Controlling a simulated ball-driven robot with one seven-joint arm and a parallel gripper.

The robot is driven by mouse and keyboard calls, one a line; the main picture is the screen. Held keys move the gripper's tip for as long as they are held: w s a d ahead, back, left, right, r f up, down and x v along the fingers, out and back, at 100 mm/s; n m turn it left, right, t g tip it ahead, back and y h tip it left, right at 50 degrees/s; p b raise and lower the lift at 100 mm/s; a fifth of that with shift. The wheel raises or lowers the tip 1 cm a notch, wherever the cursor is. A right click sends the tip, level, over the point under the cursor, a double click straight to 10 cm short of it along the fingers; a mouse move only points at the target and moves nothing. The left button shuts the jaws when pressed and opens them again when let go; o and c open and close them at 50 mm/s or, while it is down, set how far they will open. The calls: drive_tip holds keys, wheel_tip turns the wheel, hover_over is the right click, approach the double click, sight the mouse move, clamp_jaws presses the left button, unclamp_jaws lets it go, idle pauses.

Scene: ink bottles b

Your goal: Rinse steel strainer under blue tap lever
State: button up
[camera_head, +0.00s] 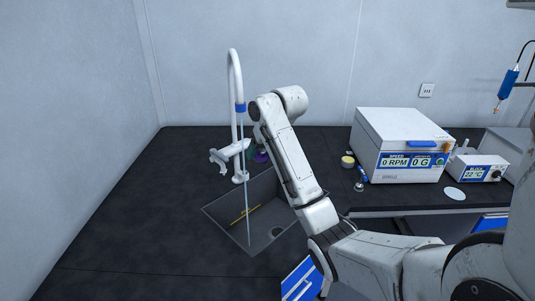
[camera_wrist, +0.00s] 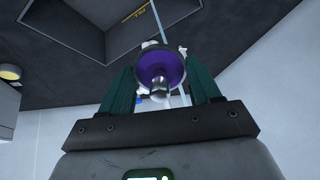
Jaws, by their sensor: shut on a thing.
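A thin water stream (camera_head: 246,205) falls from the spout into the sink (camera_head: 218,212). The held thing is beside the stream, apart from it in the head view. No blue lever shows clearly.
The dark worktop (camera_head: 120,215) is clear left of the sink. Right of my arm stand a yellow-topped jar (camera_head: 347,161), a white centrifuge (camera_head: 400,140) and a small heater box (camera_head: 480,168). A blue-and-white panel (camera_head: 300,280) is below the sink front.

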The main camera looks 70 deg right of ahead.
drive_tip(key=w+d+f, duration=0.1)
drive_tip(key=w+d, duration=0.2)
drive_tip(key=w, duration=0.3)
drive_tip(key=shift+w+d+f, duration=0.2)
drive_tip(key=shift+w+f, duration=0.05)
drive_tip(key=shift+w, duration=0.15)
drive_tip(key=shift+s+d, duration=0.1)
drive_tip(key=shift+d, duration=0.05)
idle(0.6)
drive_tip(key=shift+s+d, duration=0.2)
drive_tip(key=shift+d, duration=0.2)
drive_tip(key=shift+w+a, duration=0.1)
drive_tip(key=shift+a, duration=0.05)
drive_tip(key=shift+w+a, duration=0.2)
drive_tip(key=shift+a, duration=0.2)
drive_tip(key=shift+s+d, duration=0.1)
drive_tip(key=shift+d, duration=0.05)
drive_tip(key=shift+s+d, duration=0.2)
drive_tip(key=shift+d, duration=0.2)
idle(0.3)
